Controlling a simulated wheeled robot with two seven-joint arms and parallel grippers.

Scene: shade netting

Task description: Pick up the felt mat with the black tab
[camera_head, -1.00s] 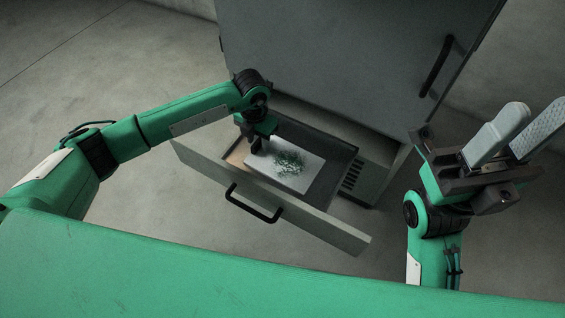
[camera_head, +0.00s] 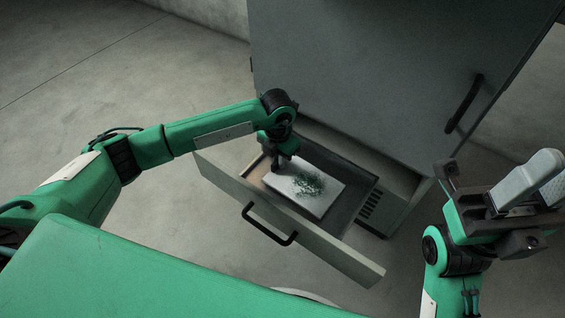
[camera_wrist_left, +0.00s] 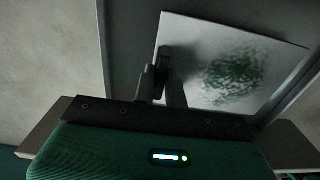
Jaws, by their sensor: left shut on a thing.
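The felt mat (camera_head: 322,188) is a pale flat rectangle with a speckled green patch, inside the pulled-out drawer. It fills much of the upper part of the left wrist view (camera_wrist_left: 195,30). My left gripper (camera_head: 276,164) is at the mat's left corner, pointing down into the drawer, shut on the mat's edge. Its dark fingers (camera_wrist_left: 153,82) overlap the mat's near-left part in the wrist view. I cannot make out the black tab apart from the dark fingers.
The drawer (camera_head: 335,258) has a grey front with a black bar handle (camera_head: 268,224). It sticks out below a large grey cabinet (camera_head: 370,70) with a black door handle (camera_head: 464,103). The concrete floor (camera_head: 120,60) to the left is clear.

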